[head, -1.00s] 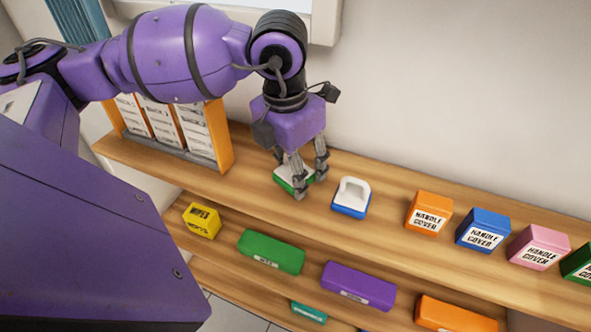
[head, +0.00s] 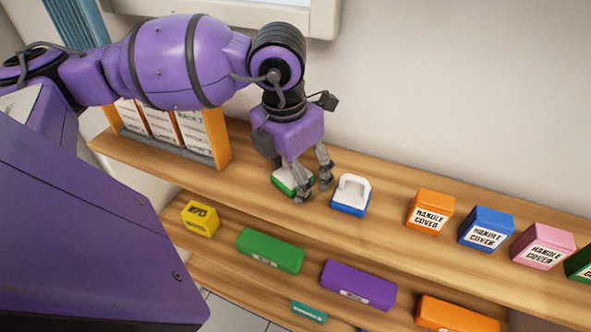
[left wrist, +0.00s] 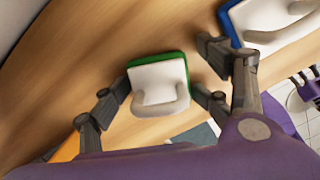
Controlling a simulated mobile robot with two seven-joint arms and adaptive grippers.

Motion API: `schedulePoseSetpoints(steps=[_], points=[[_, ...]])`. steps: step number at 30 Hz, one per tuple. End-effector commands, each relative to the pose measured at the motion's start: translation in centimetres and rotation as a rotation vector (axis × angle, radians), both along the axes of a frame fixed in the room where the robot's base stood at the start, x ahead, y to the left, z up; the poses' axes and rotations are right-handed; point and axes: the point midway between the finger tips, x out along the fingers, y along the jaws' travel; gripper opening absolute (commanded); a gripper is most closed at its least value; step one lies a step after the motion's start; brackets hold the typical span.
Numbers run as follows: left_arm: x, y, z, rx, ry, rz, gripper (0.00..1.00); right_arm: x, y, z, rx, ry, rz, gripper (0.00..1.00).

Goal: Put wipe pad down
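The wipe pad (head: 287,182), white with a handle and a green base, rests flat on the upper wooden shelf. It also shows in the left wrist view (left wrist: 157,78). My left gripper (head: 314,192) points down over it, with the fingers low beside it. In the left wrist view, the fingers (left wrist: 160,95) stand wide apart on either side of the pad, clear of its handle. A second white pad with a blue base (head: 351,196) sits just to the right. At the right edge of the left wrist view, a purple and grey part may be my right gripper (left wrist: 302,82).
Handle cover boxes in orange (head: 430,212), blue (head: 486,230) and pink (head: 543,247) stand farther right on the shelf. An orange rack (head: 222,145) stands left. The lower shelf holds a yellow box (head: 200,218), a green case (head: 270,251) and a purple case (head: 357,285).

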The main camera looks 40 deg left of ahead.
Motion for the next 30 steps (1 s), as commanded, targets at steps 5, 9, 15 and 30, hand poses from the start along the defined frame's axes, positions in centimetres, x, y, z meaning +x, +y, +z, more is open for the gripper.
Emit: schedulePoseSetpoints(steps=[5, 9, 15, 30], points=[[-0.1, 0.0, 0.0, 0.002, 0.003, -0.001, 0.68, 0.2, 0.0, 0.1, 0.001, -0.004, -0.001, 0.4], [0.0, 0.0, 0.0, 0.001, 0.001, -0.001, 0.68, 0.2, 0.0, 0.1, 0.001, -0.004, -0.001, 0.4], [0.1, 0.0, 0.8, 0.0, -0.005, 0.0, 0.68, 0.5, 0.0, 0.6, 0.001, -0.012, -0.002, 0.4], [-0.9, 0.1, 10.4, 0.001, -0.008, 0.0, 0.68, 0.3, 0.0, 1.0, 0.002, -0.012, -0.005, 0.4]])
